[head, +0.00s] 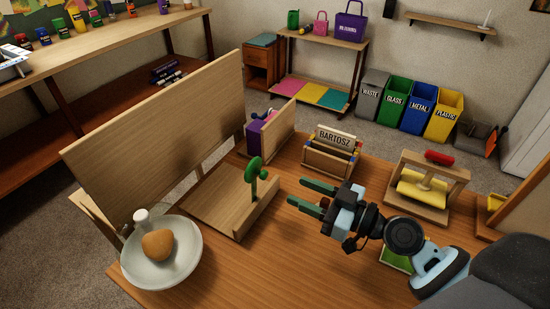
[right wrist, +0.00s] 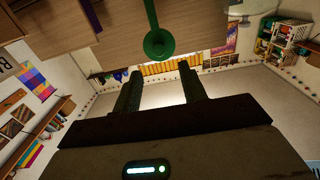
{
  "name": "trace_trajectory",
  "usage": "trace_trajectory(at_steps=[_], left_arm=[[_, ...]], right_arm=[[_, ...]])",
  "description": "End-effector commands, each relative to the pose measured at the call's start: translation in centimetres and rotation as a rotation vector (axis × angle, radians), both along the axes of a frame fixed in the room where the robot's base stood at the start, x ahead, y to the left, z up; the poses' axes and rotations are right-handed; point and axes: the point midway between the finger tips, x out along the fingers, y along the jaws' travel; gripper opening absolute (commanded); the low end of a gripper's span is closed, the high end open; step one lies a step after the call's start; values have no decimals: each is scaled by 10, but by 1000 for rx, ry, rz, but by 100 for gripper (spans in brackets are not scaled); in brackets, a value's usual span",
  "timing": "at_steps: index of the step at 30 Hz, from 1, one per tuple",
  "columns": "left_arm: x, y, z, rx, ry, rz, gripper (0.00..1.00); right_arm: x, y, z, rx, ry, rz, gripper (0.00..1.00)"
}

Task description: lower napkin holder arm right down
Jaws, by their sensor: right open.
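A low wooden holder (head: 222,207) like a flat tray stands in the middle of the table. I take it for the napkin holder. Its green arm (head: 255,178) stands raised at the right side, with a round end. In the right wrist view the green arm (right wrist: 151,18) hangs in from the top, its round end just beyond my fingertips. My right gripper (head: 306,195) is open and empty, to the right of the green arm and apart from it, fingers pointing left. The right wrist view shows its two fingers (right wrist: 160,80) spread. My left gripper is not in view.
A tall wooden board (head: 165,130) stands behind the holder. A white bowl (head: 183,265) with a brown round thing is at front left. A name-plate box (head: 330,165) and a wooden frame with a yellow roll (head: 423,188) stand further right.

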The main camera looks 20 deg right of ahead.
Motion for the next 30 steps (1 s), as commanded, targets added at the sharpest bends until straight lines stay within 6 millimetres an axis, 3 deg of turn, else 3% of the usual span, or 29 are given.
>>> trace_trajectory(at_steps=[11,24,30], left_arm=[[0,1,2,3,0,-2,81],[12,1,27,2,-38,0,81],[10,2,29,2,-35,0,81]], right_arm=[[5,3,2,2,-1,-1,42],[51,39,3,2,-3,-3,42],[61,47,1,1,1,-1,42]])
